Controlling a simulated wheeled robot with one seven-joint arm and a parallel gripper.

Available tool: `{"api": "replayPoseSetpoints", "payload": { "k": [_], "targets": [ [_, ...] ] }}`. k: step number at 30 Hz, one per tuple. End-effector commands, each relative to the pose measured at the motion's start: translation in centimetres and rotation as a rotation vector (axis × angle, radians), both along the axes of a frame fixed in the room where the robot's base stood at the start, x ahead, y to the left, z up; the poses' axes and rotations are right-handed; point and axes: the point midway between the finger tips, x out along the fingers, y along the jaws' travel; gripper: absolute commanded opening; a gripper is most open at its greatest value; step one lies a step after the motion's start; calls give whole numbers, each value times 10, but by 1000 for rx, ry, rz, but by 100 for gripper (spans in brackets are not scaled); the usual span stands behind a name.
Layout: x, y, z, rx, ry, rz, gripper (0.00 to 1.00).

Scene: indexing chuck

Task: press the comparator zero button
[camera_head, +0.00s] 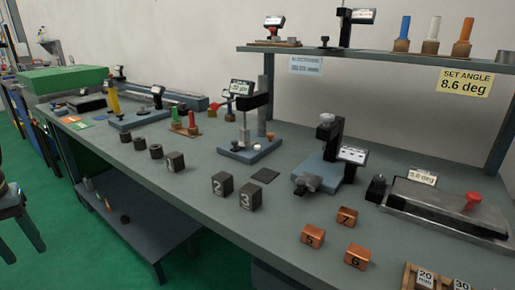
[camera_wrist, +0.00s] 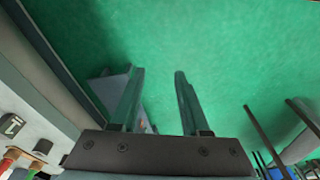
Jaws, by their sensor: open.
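The comparator looks to be the stand (camera_head: 244,125) on a blue base (camera_head: 238,153) in the middle of the bench, with a lit display (camera_head: 242,88) and a red-tipped lever (camera_head: 225,105). A small orange knob or button (camera_head: 270,135) shows at its base; I cannot tell if this is the zero button. My gripper (camera_wrist: 159,72) shows only in the wrist view. Its two fingers are apart with nothing between them, above the green floor (camera_wrist: 215,45). It is away from the comparator, which I cannot make out in the wrist view.
The grey bench (camera_head: 290,215) holds numbered dark blocks (camera_head: 222,184), copper blocks (camera_head: 313,236), another display stand (camera_head: 328,150) and a long fixture (camera_head: 445,205). A shelf (camera_head: 370,52) overhangs the back right. A dark stool (camera_head: 15,208) stands at left.

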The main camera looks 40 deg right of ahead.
Motion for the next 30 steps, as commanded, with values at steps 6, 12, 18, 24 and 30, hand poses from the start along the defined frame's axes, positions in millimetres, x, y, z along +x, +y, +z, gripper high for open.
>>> {"api": "replayPoseSetpoints", "payload": {
  "k": [6,12,18,24,30],
  "targets": [
    [0,0,0,0,0,0,20],
    [0,0,0,0,0,0,0],
    [0,0,0,0,0,0,0],
    [0,0,0,0,0,0,0],
    [0,0,0,0,0,0,0]
  ]
}}
